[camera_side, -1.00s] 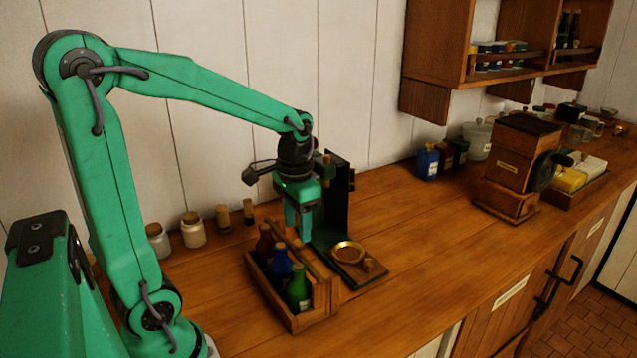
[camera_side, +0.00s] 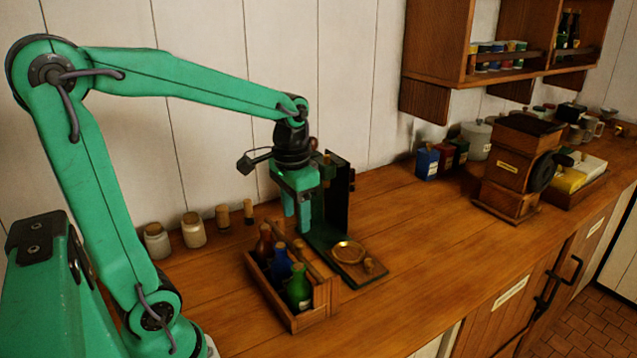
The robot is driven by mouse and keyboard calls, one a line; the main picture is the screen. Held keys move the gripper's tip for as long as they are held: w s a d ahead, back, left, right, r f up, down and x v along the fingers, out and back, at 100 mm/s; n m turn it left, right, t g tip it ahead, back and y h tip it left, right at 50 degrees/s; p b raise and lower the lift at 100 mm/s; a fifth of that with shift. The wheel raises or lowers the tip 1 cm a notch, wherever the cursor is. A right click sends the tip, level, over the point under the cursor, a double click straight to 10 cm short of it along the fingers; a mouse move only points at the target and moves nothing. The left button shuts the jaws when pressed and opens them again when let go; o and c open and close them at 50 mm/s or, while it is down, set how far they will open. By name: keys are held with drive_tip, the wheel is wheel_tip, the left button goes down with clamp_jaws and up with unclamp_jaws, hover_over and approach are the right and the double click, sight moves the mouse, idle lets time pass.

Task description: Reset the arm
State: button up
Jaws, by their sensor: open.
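My gripper (camera_side: 297,218) points down at the end of my green arm, above the counter. Its two green fingers are a little apart with nothing seen between them. It hangs behind the wooden bottle caddy (camera_side: 311,318) and in front of the dark green upright stand (camera_side: 340,205). From this view I cannot tell the exact gap between the fingertips and the caddy.
The caddy holds a brown bottle (camera_side: 265,243), a blue bottle (camera_side: 281,266) and a green bottle (camera_side: 299,290). A brass ring (camera_side: 348,251) lies on the stand's base. White jars (camera_side: 193,232) stand along the wall. The counter (camera_side: 430,240) right of the stand is clear.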

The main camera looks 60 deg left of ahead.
drive_tip(key=s+d+r+t, duration=0.3)
drive_tip(key=s+d+t, duration=0.2)
drive_tip(key=s+d, duration=0.1)
drive_tip(key=shift+s+d+r, duration=0.15)
drive_tip(key=shift+s+r, duration=0.05)
drive_tip(key=shift+s, duration=0.4)
idle(1.5)
